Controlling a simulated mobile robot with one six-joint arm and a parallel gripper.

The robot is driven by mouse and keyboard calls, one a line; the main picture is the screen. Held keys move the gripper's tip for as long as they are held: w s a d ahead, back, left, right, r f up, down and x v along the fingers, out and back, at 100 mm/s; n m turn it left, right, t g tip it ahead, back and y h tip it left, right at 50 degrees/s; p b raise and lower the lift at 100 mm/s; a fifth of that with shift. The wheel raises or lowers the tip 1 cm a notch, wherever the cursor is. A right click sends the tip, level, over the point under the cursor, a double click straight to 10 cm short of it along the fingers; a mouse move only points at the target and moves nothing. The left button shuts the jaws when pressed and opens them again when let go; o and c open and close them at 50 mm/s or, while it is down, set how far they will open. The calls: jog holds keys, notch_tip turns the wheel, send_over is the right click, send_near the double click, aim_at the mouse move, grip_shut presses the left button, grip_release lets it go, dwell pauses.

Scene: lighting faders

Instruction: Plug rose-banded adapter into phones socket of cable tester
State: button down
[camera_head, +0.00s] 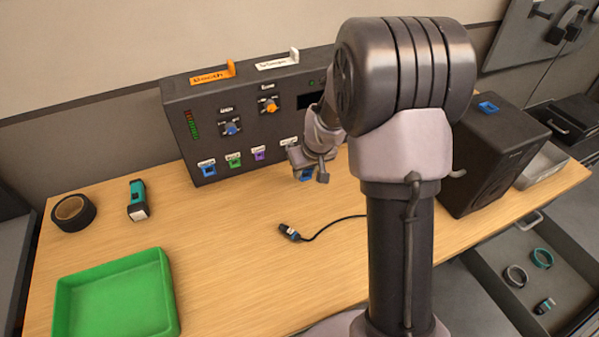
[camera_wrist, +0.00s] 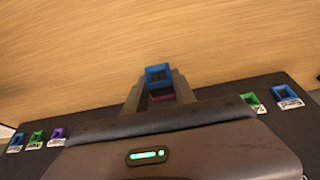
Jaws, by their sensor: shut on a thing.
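The rose-banded adapter (camera_wrist: 160,95) is clamped between the fingers of my gripper (camera_wrist: 160,90). In the wrist view its blue square end and a rose band show. In the head view its blue end (camera_head: 306,175) shows below my gripper (camera_head: 307,164), at the front of the cable tester (camera_head: 200,110). The tester's lower row has blue (camera_head: 209,170), green (camera_head: 235,160) and purple (camera_head: 259,153) sockets. The wrist view also shows a green socket (camera_wrist: 252,99) and a blue socket (camera_wrist: 286,92) on the right. My gripper hides the middle of the row. I cannot read which label says phones.
A cable plug (camera_head: 290,232) lies on the table before the tester. A green tray (camera_head: 115,295), black tape roll (camera_head: 73,212) and teal torch (camera_head: 138,200) are at left. A black speaker (camera_head: 480,165) with a blue piece (camera_head: 488,106) on top stands right. An open drawer (camera_head: 500,265) is lower right.

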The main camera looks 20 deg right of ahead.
jog(key=shift+w+r+p, duration=0.25)
jog(key=shift+w+p, duration=0.35)
jog(key=shift+p, duration=0.05)
jog(key=w+p, duration=0.2)
jog(key=shift+w+d, duration=0.1)
jog(key=shift+w, duration=0.25)
jog(key=shift+w+f+p, duration=0.1)
jog(key=shift+w+p, duration=0.3)
jog(key=shift+w, duration=0.15)
jog(key=shift+w+f, duration=0.1)
jog(key=shift+w, duration=0.7)
jog(key=shift+w, duration=0.2)
jog(key=shift+w, duration=0.2)
dwell(1.0)
